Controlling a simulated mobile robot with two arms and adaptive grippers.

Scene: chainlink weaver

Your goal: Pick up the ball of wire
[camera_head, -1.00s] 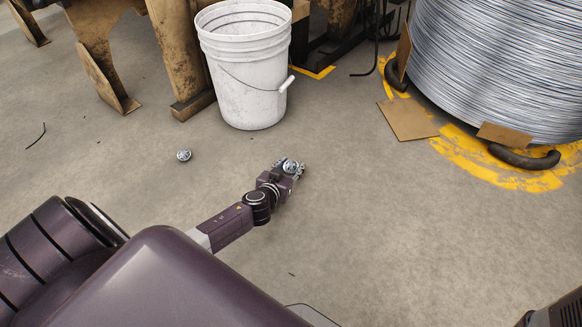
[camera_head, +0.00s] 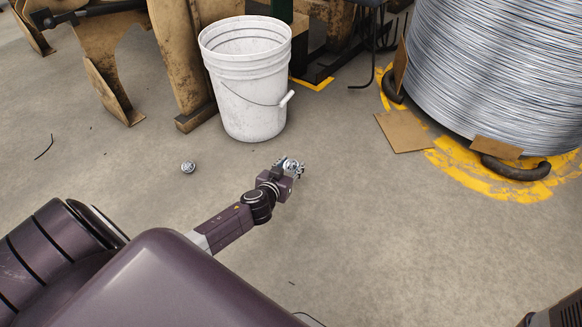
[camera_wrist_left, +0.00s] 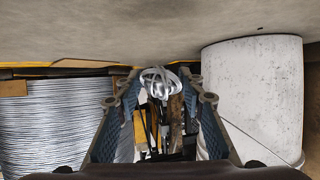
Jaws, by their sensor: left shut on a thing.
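A small silvery ball of wire (camera_wrist_left: 160,82) sits between the fingertips of my left gripper (camera_wrist_left: 162,90) in the left wrist view. In the head view my left gripper (camera_head: 290,167) is shut on this ball and holds it in front of the white bucket. The fingers partly cover the ball there. A second small ball of wire (camera_head: 188,167) lies on the concrete floor to the left of my gripper. My right gripper is not in view.
A white bucket (camera_head: 250,100) stands behind my gripper; it also shows in the left wrist view (camera_wrist_left: 255,95). A large wire coil (camera_head: 500,70) stands at the right, with cardboard (camera_head: 405,131) beside it. Rusty metal legs (camera_head: 180,70) stand at the back left.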

